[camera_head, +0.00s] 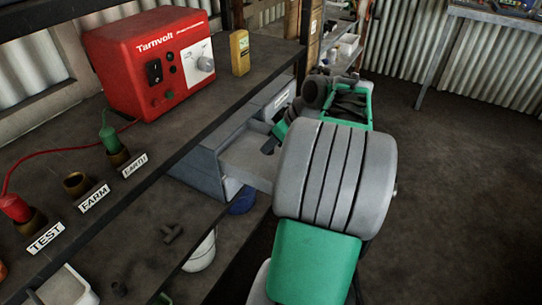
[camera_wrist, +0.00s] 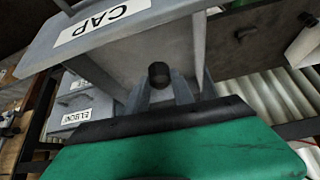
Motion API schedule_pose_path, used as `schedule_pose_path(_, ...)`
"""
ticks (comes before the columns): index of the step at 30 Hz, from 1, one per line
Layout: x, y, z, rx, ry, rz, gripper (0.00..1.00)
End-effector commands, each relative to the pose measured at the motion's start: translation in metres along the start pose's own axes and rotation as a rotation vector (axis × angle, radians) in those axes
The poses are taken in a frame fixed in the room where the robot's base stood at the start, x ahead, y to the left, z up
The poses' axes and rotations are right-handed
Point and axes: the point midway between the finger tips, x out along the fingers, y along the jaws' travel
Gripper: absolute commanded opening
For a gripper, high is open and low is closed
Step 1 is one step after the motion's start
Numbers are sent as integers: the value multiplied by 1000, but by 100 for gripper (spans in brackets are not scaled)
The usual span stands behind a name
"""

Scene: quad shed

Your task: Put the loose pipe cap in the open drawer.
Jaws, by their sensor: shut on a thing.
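The dark, round pipe cap (camera_wrist: 158,72) is between the tips of my gripper (camera_wrist: 161,84) in the wrist view. The gripper is shut on it. Behind and around it in that view is the open grey drawer (camera_wrist: 122,62), whose front carries a "CAP" label. In the head view, the open drawer (camera_head: 247,158) is pulled out of the grey drawer unit below the bench. My arm reaches to its right side, and the cap cannot be made out there. Whether the cap is inside the drawer or just above it is hard to tell.
A shut drawer labelled "ELBOW" (camera_wrist: 78,117) shows in the wrist view. The bench (camera_head: 150,150) bears a red Tarnvolt box (camera_head: 152,62) and labelled sockets. Below stand a white bucket (camera_head: 200,252) and a dark pipe fitting (camera_head: 172,234). Floor (camera_head: 450,180) at right is clear.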

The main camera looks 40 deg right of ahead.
Motion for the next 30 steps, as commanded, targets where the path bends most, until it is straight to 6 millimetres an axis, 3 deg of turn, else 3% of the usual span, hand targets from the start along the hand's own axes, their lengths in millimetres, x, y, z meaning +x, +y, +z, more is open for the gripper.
schedule_pose_path(1, 17, 7, 6, 3, -2, -5, 0)
schedule_pose_path(3, 29, 16, 8, 1, -1, -5, 0)
schedule_pose_path(10, 53, 33, 12, -1, -1, -5, 0)
schedule_pose_path(14, 74, 32, 26, 0, -1, -4, 0)
schedule_pose_path(26, 79, 32, 30, -2, 0, -3, 0)
schedule_pose_path(27, 78, 32, 29, -2, 0, -2, 32)
schedule_pose_path(30, 77, 32, 29, -2, 0, -3, 40)
